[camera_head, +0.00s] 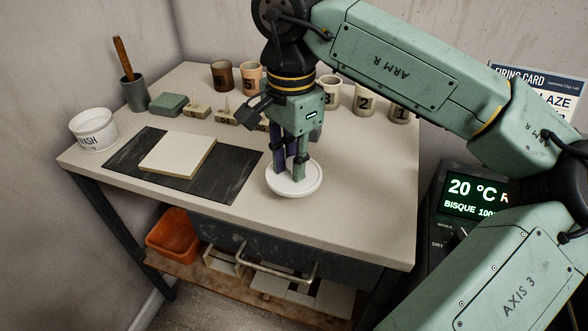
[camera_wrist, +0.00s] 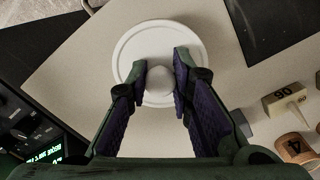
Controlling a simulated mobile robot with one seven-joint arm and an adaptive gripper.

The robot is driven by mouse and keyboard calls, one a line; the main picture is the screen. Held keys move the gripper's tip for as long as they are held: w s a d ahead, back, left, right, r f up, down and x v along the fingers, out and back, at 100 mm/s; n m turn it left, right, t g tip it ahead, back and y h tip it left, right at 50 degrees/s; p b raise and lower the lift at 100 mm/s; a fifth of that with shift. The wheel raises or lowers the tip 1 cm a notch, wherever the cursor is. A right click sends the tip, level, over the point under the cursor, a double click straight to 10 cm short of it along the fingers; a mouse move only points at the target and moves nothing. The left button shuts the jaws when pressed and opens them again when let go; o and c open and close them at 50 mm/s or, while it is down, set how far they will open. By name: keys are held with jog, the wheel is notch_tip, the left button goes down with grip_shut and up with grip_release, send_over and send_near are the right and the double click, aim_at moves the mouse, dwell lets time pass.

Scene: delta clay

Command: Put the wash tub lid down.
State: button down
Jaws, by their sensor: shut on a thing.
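The wash tub lid (camera_head: 293,188) is a white round disc over the table top, right of the dark mat. In the wrist view the lid (camera_wrist: 128,50) shows a raised rim and a round knob (camera_wrist: 158,80) in its middle. My gripper (camera_head: 292,178) points down and is shut on the knob, with one finger on each side of it (camera_wrist: 160,78). The lid looks level and at or very near the table surface; I cannot tell whether it touches. The white wash tub (camera_head: 94,131), marked WASH, stands open at the table's left end.
A dark mat (camera_head: 118,165) with a pale slab (camera_head: 178,155) lies left of the lid. Numbered cups (camera_head: 363,100), small labelled pieces (camera_head: 198,111), a green block (camera_head: 168,103) and a tool pot (camera_head: 134,93) line the back. The table's front right (camera_head: 375,225) is clear.

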jog(key=shift+w+d+f, duration=0.1)
jog(key=shift+w+f, duration=0.05)
jog(key=shift+f, duration=0.8)
jog(key=shift+w+d+f, duration=0.1)
jog(key=shift+f, duration=0.85)
jog(key=c, duration=1.4)
grip_release()
notch_tip(320, 180, up, 12)
jog(key=shift+r, duration=0.15)
